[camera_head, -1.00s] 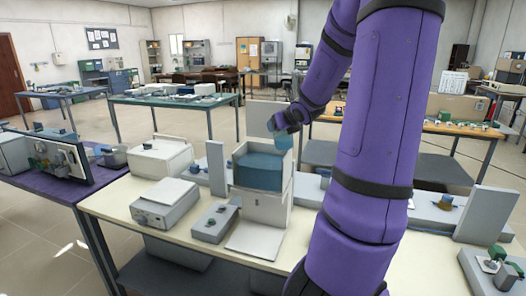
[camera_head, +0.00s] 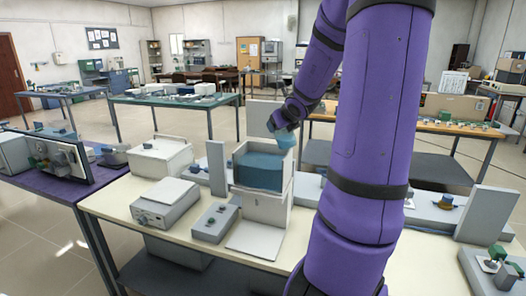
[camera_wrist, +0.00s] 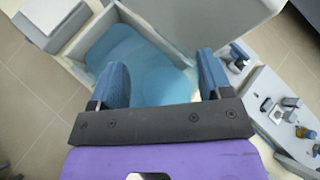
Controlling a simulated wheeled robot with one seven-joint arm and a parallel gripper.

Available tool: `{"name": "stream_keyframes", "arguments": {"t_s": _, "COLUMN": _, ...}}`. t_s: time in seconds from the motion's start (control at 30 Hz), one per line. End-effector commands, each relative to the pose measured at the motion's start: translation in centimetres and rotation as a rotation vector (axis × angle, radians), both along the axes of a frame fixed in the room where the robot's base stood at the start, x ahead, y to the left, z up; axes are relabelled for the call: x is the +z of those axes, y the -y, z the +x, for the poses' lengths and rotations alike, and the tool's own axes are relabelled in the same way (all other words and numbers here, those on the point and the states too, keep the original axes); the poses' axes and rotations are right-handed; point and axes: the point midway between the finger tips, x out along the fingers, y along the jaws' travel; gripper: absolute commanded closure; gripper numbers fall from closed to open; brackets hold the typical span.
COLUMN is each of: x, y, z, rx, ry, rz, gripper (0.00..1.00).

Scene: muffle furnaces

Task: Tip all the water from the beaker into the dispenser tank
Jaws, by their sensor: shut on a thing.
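The dispenser tank (camera_head: 260,172) is a light box with an open top, standing on the front table, and blue water shows in it. In the wrist view its pale wall (camera_wrist: 93,43) frames the blue water. My gripper (camera_head: 283,120) is at the tank's back right, above its rim. It is shut on the beaker (camera_head: 286,138), a small clear blue vessel that looks tilted. In the wrist view the two blue fingers of my gripper (camera_wrist: 162,78) stand apart over the tank, and the beaker between them is hard to tell from the water.
A tall pale panel (camera_head: 216,168) stands left of the tank. A grey box (camera_head: 166,203) and a low control unit (camera_head: 214,222) sit at the front left. Other instruments (camera_head: 440,210) are on the table right of my arm.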

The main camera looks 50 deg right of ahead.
Motion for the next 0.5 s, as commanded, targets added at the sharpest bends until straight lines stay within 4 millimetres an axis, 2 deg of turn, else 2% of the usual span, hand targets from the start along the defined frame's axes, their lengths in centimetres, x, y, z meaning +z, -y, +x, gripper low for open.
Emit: {"name": "stream_keyframes", "arguments": {"t_s": 0.5, "x": 0.02, "y": -0.05, "z": 0.13, "rx": 0.0, "ry": -0.039, "rz": -0.016, "gripper": 0.62}}
